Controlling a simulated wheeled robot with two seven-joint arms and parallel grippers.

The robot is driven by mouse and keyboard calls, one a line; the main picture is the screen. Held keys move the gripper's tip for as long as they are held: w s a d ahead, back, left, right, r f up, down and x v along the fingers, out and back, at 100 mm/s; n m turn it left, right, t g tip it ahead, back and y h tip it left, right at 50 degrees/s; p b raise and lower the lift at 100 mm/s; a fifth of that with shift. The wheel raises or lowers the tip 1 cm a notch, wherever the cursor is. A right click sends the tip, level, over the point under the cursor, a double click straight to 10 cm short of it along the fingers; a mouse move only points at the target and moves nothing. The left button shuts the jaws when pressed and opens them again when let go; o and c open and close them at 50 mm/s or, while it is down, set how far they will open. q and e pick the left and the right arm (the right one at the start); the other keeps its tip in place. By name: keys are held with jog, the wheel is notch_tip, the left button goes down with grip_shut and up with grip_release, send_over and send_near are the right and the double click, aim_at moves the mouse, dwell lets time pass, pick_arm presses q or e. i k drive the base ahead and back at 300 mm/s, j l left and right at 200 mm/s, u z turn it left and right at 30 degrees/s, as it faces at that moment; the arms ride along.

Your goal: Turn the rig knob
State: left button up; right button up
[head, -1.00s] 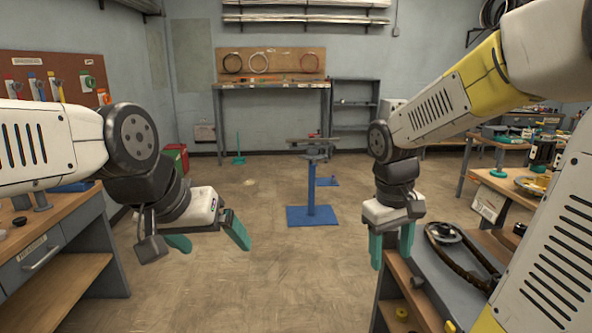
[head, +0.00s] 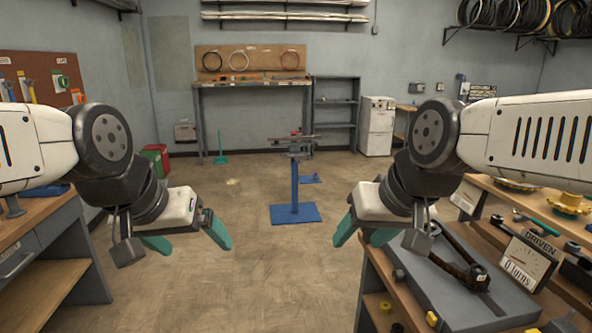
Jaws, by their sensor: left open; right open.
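The rig seems to be the grey plate (head: 440,300) on the right bench, bearing a dark bar-like mechanism (head: 460,262). A sign (head: 526,260) behind it reads "DRIVEN" and "0 turns". I cannot tell for sure which part is the rig knob; a small yellow knob-like piece (head: 431,318) shows at the plate's front left edge. My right gripper (head: 363,238) is open and empty, in front of the bench's far left corner, apart from the rig. My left gripper (head: 188,241) is open and empty over the floor at left.
A left workbench (head: 45,245) with a drawer stands near my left arm. A blue-based stand (head: 295,213) is mid-floor ahead. A yellow gear-like piece (head: 570,204) lies on the right bench. A white cabinet (head: 377,126) stands at the back.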

aim_at(398, 275)
jog(key=i+z, duration=0.1)
jog(key=z, duration=0.6)
jog(key=i+j+z, duration=0.1)
jog(key=z, duration=0.25)
